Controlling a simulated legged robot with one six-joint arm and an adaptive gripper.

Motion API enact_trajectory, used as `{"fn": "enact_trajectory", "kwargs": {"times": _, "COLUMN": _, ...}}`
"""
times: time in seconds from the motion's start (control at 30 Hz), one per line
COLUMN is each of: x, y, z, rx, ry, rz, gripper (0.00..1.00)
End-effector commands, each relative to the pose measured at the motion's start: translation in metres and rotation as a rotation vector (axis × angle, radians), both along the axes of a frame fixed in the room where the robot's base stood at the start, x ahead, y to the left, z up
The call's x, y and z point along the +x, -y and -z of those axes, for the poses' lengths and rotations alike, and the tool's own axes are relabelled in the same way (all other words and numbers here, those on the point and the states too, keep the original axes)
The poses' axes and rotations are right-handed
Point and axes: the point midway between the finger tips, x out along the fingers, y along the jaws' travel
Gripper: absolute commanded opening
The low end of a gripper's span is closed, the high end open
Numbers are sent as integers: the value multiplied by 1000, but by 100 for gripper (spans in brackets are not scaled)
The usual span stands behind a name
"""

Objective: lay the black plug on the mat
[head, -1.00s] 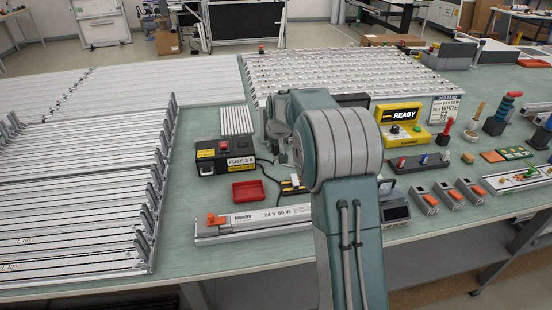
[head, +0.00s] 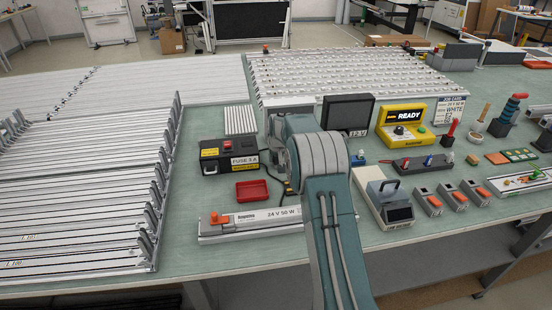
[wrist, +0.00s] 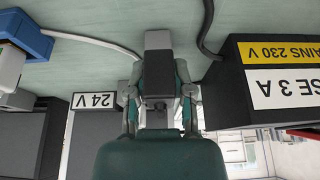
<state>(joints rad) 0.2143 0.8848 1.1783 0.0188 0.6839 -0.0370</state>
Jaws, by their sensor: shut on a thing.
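In the wrist view my gripper (wrist: 158,96) is shut on a dark grey-black block, which looks like the black plug (wrist: 158,66). It holds the block between its two fingers, over the green bench top. In the head view my own arm hides the gripper and the plug. A pale ribbed mat (head: 240,120) lies flat behind the fuse box. I cannot tell for sure that it is the task's mat.
The black fuse box (head: 228,155) is close right of the gripper in the wrist view (wrist: 270,85), with a black cable beside it.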

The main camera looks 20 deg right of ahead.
Motion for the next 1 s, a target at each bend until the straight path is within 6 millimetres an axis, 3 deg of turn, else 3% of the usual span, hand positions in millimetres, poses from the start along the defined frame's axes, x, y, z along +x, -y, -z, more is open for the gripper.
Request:
{"fn": "enact_trajectory", "kwargs": {"times": 0.17, "x": 0, "y": 0, "z": 2, "rx": 0, "ry": -1, "rz": 0, "gripper": 0}}
{"fn": "enact_trajectory", "kwargs": {"times": 0.2, "x": 0, "y": 0, "z": 2, "rx": 0, "ry": -1, "rz": 0, "gripper": 39}}
{"fn": "enact_trajectory", "kwargs": {"times": 0.27, "x": 0, "y": 0, "z": 2, "rx": 0, "ry": -1, "rz": 0, "gripper": 64}}
{"fn": "enact_trajectory", "kwargs": {"times": 0.7, "x": -1, "y": 0, "z": -3, "rx": 0, "ry": 0, "rz": 0, "gripper": 64}}
{"fn": "enact_trajectory", "kwargs": {"times": 1.0, "x": -21, "y": -4, "z": -54, "rx": -1, "ry": 3, "rz": 0, "gripper": 64}}
